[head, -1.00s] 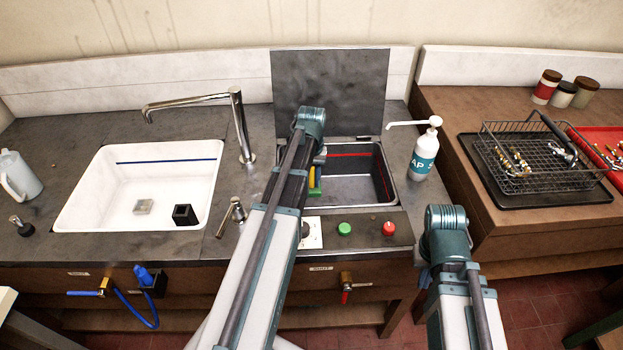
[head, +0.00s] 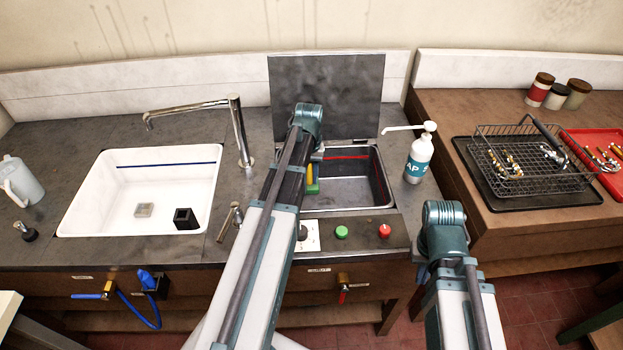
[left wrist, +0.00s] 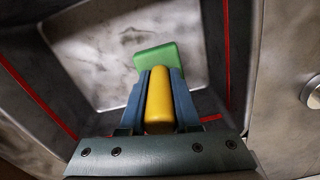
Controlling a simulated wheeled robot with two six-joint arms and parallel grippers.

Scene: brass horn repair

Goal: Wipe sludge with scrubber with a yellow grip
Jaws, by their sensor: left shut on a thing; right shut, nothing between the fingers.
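The scrubber has a yellow grip (left wrist: 158,100) and a green pad (left wrist: 156,57). My left gripper (left wrist: 158,82) is shut on the yellow grip, with a blue-grey finger on each side. The scrubber is inside the grey metal tank (head: 350,185), and its green pad (head: 313,188) shows beside my left arm in the head view. The pad is over the tank floor; I cannot tell whether it touches. Faint dark marks show on the floor in the left wrist view, but I cannot tell whether they are sludge. My right arm shows in the head view, its gripper does not.
The raised lid (head: 326,95) stands behind the tank. A soap bottle (head: 419,155) stands to its right. Green (head: 342,231) and red (head: 384,231) buttons are in front. A white sink (head: 90,215) and chrome faucet (head: 240,130) are left. A wire basket (head: 530,180) is right.

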